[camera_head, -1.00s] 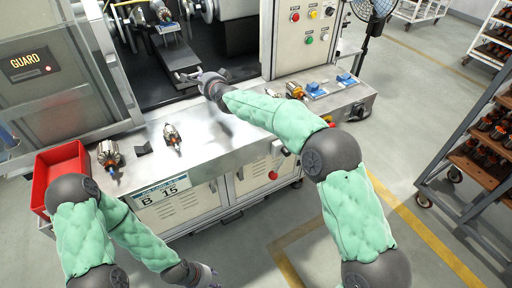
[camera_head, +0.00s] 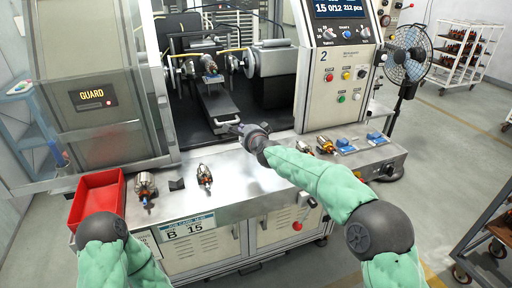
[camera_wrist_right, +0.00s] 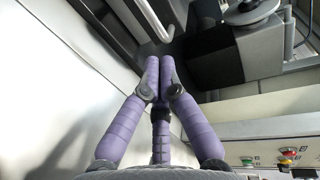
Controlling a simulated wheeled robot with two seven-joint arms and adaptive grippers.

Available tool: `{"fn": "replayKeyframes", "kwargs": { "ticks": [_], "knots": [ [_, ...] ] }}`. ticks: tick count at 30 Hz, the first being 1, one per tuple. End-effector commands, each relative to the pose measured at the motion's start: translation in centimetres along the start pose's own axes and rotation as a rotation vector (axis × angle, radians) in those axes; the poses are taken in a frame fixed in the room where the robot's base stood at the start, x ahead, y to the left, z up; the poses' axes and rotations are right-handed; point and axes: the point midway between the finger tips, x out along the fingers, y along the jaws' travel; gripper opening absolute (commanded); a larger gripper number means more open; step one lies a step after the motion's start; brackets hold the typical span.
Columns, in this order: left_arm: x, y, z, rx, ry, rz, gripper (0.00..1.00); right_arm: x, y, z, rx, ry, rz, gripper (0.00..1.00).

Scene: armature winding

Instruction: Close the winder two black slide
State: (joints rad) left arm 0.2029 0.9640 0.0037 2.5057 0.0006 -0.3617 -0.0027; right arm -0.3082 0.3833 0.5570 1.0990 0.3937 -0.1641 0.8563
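The winder (camera_head: 341,92), marked 2, stands at the back centre with its work bay open. Its black slide (camera_head: 217,104) extends from below the spindle area toward the front of the bay, with a pale bar handle (camera_head: 226,119) at its near end. My right gripper (camera_head: 236,128) is beside this handle, above the bench's back edge. In the right wrist view the purple fingers (camera_wrist_right: 160,68) meet at their tips with nothing seen between them. A pale bar (camera_wrist_right: 153,20) lies just beyond the tips; contact cannot be told. My left gripper is out of view.
A red bin (camera_head: 97,197) sits at the left of the steel bench (camera_head: 238,190). Several armatures lie on the bench, one (camera_head: 146,186) near the bin. A guard panel (camera_head: 92,97) stands left of the bay, a fan (camera_head: 408,55) at the right.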

Motion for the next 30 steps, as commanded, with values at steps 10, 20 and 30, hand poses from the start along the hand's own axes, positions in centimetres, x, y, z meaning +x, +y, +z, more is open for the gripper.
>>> {"fn": "replayKeyframes", "kwargs": {
  "ticks": [10,20,30],
  "knots": [
    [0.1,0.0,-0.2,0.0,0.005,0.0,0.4,-4.0,-0.1,0.0,0.0,0.0,-0.001,0.0],
    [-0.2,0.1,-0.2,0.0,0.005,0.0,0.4,-7.9,0.0,0.0,0.0,-0.001,0.001,0.0],
    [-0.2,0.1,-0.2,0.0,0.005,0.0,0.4,-9.1,0.1,0.0,0.0,0.0,0.001,0.0]
  ]
}}
